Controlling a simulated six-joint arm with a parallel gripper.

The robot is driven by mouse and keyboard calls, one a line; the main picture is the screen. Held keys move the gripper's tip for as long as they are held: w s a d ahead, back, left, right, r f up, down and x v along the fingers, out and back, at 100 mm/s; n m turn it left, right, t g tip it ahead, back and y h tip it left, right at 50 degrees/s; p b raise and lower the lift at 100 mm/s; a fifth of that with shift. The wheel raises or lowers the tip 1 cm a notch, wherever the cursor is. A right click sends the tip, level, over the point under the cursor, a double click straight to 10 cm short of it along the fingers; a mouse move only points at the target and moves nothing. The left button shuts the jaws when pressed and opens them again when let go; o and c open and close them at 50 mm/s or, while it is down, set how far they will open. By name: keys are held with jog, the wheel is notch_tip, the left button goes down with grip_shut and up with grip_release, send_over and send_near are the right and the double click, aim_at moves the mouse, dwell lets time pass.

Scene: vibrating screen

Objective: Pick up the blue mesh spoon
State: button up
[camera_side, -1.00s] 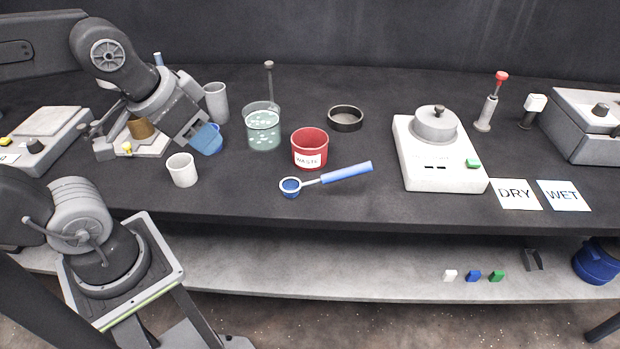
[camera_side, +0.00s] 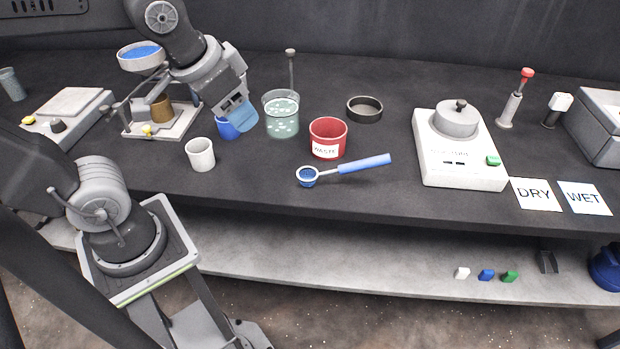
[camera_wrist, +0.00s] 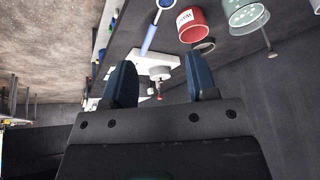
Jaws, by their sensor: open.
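The blue mesh spoon (camera_side: 350,168) lies on the dark bench near its front edge. Its round mesh bowl points left and its thick blue handle points right. It also shows at the top of the wrist view (camera_wrist: 152,32).
The red waste cup (camera_side: 327,138) stands just behind the spoon. A black ring (camera_side: 364,109) lies behind, and a white device (camera_side: 455,165) stands right. Bench in front of the spoon is clear.

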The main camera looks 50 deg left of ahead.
jog(key=w+d+m+g+y, duration=0.1)
jog(key=w+d+m+g, duration=0.15)
jog(key=w, duration=0.55)
jog(key=m+y, duration=0.2)
jog(key=y, duration=0.2)
send_near(370, 161)
jog(key=shift+m, duration=0.25)
jog(key=x, duration=0.5)
jog(key=shift+w+a+f, duration=0.1)
jog(key=shift+w+f, duration=0.15)
jog(key=shift+t, duration=0.25)
jog(key=shift+s+x, duration=0.15)
jog(key=shift+x, duration=1.2)
jog(key=shift+s+x, duration=0.15)
jog(key=shift+x, duration=1.25)
grip_shut()
